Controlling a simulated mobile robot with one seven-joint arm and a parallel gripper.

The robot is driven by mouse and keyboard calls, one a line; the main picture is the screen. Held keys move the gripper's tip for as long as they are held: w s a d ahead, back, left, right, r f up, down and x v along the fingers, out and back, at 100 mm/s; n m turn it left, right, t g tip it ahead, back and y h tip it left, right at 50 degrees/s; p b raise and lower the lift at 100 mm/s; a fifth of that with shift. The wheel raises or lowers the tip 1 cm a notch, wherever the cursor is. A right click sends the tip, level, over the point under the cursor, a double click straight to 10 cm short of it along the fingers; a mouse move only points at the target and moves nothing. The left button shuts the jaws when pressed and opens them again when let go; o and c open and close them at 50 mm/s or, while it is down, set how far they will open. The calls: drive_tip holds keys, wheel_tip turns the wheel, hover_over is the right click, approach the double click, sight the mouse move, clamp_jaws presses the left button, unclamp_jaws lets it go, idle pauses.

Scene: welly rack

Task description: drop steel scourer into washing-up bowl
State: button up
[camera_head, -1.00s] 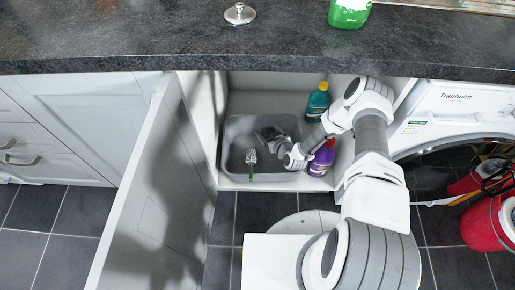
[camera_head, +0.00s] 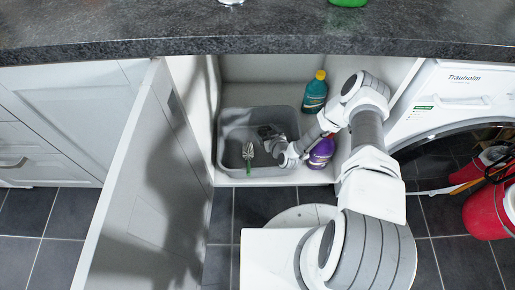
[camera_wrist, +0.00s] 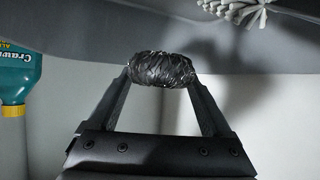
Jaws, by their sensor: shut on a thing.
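The steel scourer (camera_wrist: 162,69) is a dark, shiny, crinkled pad. In the wrist view my gripper (camera_wrist: 160,82) is shut on it, with one finger at each end. The washing-up bowl (camera_head: 226,128) is a grey tub inside the open cupboard. In the head view my gripper (camera_head: 268,134) is over the bowl's interior, inside its rim outline. The scourer cannot be made out in the head view. The height of the scourer above the bowl's floor cannot be told.
A dish brush (camera_head: 248,152) with a green handle leans in the bowl. A teal bottle (camera_head: 315,95) and a purple bottle (camera_head: 322,152) stand to the bowl's right. The open cupboard door (camera_head: 140,185) is at left, the worktop (camera_head: 260,35) above, a washing machine (camera_head: 455,100) at right.

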drive_tip(key=shift+f, duration=0.4)
drive_tip(key=o, duration=1.1)
drive_tip(key=shift+s+r, duration=0.15)
